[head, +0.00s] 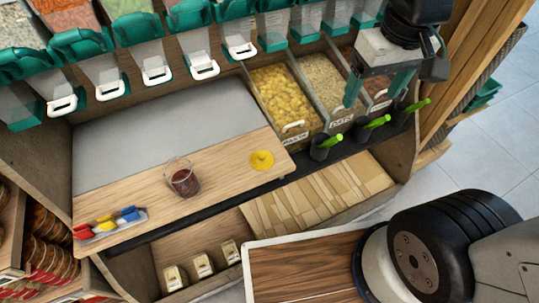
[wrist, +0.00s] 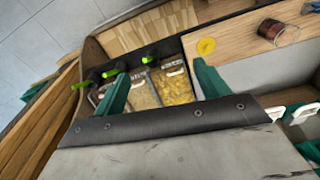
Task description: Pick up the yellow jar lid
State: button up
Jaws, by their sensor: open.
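The yellow jar lid (head: 262,160) lies flat near the right end of the wooden counter (head: 225,170) in the head view. It also shows in the wrist view (wrist: 206,46), beyond my fingers. A glass jar with dark red contents (head: 183,178) stands on the counter to the left of the lid; in the wrist view the jar (wrist: 277,31) is to the lid's right. My gripper (head: 380,88) is open and empty, with green fingers. It is up at the right, over the bins and apart from the lid. The wrist view shows both fingers (wrist: 162,88) spread.
Bins of pasta (head: 284,100) and grains stand right of the counter, with green-handled scoops (head: 372,131) in front. Dispensers with white handles (head: 157,74) hang along the back. A small tray (head: 112,226) with colored clips sits at the counter's left end. Counter around the lid is clear.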

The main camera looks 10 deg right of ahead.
jog(key=w+a+f+n, duration=0.2)
jog(key=w+a+f, duration=0.5)
jog(key=w, duration=0.1)
jog(key=n+g, duration=0.1)
jog(key=n, duration=0.3)
send_over(262, 155)
notch_tip(262, 155, down, 18)
jog(key=shift+a, duration=0.1)
notch_tip(262, 155, down, 7)
jog(key=shift+f, duration=0.65)
jog(key=c, duration=1.2)
jog(key=shift+o, duration=0.2)
